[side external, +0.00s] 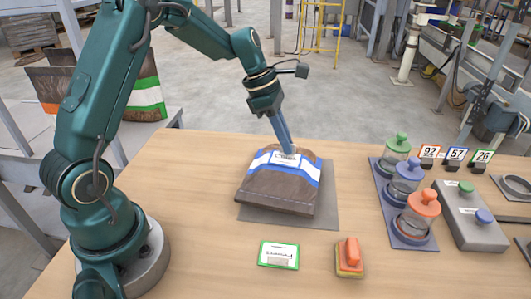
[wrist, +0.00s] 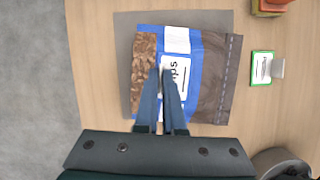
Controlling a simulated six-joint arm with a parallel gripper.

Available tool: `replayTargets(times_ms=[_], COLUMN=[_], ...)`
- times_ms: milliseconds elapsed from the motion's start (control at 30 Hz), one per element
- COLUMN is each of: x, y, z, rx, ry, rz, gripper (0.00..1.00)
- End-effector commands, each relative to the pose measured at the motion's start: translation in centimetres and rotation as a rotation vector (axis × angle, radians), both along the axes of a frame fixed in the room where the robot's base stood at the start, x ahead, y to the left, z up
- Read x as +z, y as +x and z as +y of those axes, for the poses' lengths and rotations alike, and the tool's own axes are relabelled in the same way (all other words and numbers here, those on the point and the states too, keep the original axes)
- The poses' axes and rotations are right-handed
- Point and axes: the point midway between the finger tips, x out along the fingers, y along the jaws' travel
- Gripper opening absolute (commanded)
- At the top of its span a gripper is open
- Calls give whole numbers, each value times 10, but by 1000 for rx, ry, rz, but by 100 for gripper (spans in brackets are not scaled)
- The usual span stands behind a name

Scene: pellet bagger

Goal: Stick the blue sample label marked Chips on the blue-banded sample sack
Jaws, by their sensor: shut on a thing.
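The blue-banded sample sack (side external: 280,192) lies flat on a grey mat (side external: 322,219). Its blue band has a white middle and runs across the top; it also shows in the wrist view (wrist: 210,75). My gripper (side external: 291,150) reaches down over the band, shut on the blue sample label (side external: 285,159). In the wrist view, my gripper (wrist: 166,76) covers part of the label (wrist: 178,72), whose visible print ends in "ps". The label is over the band, close against it; I cannot tell whether it touches all over.
A green-edged label (side external: 279,254) lies in front of the sack, with a sponge (side external: 348,257) to its right. Lidded jars (side external: 416,217) stand in a tray at right, near number cards (side external: 455,155). Larger sacks (side external: 147,95) stand behind my arm.

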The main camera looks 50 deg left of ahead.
Motion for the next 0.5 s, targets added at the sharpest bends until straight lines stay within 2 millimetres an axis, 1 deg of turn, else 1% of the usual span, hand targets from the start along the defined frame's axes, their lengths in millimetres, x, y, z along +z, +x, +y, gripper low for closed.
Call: replayTargets(times_ms=[367, 400, 467, 500], x=[-3, -3, -3, -3], y=[0, 0, 0, 0], z=[0, 0, 0, 0], rx=[0, 0, 0, 0], ry=[0, 0, 0, 0], rz=[1, 1, 1, 1], gripper=[0, 10, 33, 41])
